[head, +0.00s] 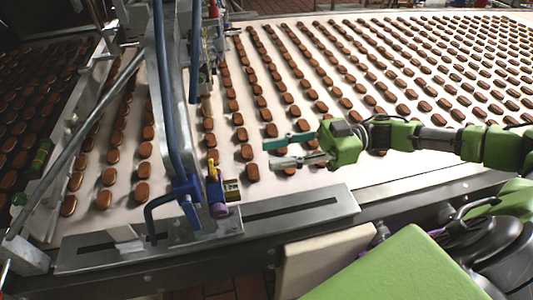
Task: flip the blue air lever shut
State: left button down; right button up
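A blue lever (186,188) shows on the lower end of the metal frame at the left centre, with blue tubing bending away from it to the left. Whether it stands open or shut is too small to tell. My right gripper (272,154) comes in from the right over the belt. Its two fingers point left, stand apart and hold nothing. It is clear of the lever, to the right of it and a little higher in the picture. My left gripper is not in view.
A yellow fitting (212,168), a purple knob (218,209) and a small gauge block (232,190) sit just right of the lever. The conveyor belt (330,178) carries rows of brown biscuits. A metal rail (300,207) runs along the front edge.

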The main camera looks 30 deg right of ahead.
aim_at(188, 205)
jog(key=k+j, duration=1.15)
jog(key=j, duration=0.25)
